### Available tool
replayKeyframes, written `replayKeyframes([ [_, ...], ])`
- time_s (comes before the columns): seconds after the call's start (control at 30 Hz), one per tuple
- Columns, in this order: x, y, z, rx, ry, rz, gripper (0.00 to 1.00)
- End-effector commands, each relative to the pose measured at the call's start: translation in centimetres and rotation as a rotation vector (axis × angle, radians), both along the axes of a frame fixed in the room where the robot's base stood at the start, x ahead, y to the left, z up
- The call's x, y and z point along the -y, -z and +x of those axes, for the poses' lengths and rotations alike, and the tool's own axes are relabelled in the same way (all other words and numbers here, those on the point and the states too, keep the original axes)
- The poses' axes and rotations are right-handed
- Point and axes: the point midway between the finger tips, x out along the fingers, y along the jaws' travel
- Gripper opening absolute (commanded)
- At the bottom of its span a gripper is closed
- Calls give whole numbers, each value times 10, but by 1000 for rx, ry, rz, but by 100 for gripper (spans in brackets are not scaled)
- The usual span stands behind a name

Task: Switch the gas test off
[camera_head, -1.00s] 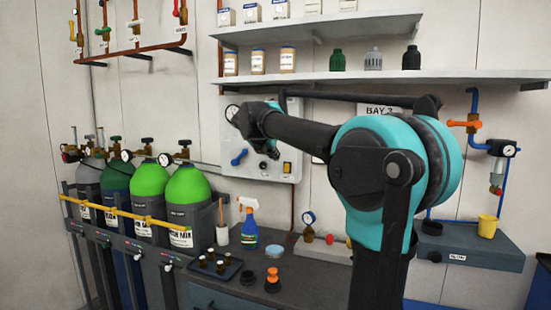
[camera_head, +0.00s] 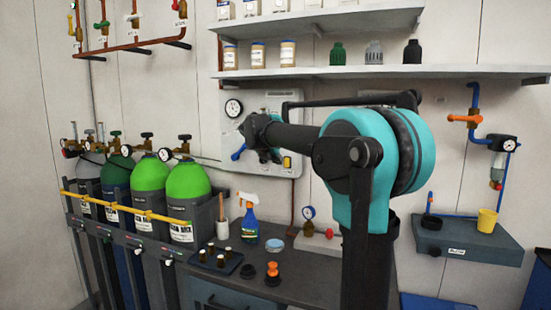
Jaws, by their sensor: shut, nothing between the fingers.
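A pale wall panel (camera_head: 292,132) hangs below the shelves, behind my arm. It carries a round white gauge (camera_head: 233,108) at the upper left, a blue lever (camera_head: 238,152) that slants at the lower left, and a small yellow switch (camera_head: 286,162) at the lower right. My gripper (camera_head: 270,156) is shut and empty in front of the lower middle of the panel, between the blue lever and the yellow switch. It hides that part of the panel. I cannot tell whether it touches anything. I cannot read which control is labelled gas test.
Green gas cylinders (camera_head: 150,176) stand at the left behind a yellow bar (camera_head: 125,208). A spray bottle (camera_head: 250,222) and an orange-and-black fitting (camera_head: 272,272) stand on the bench below. A shelf (camera_head: 370,72) with jars runs above. A yellow cup (camera_head: 487,220) is at the right.

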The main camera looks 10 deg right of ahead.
Motion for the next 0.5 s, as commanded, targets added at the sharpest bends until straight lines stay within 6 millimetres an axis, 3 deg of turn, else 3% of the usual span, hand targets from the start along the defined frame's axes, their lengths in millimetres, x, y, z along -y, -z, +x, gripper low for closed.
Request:
replayKeyframes([
  [0.23, 22, 28, 34, 0, 2, 0, 0],
  [0.5, 38, 30, 60, 1, 0, -1, 0],
])
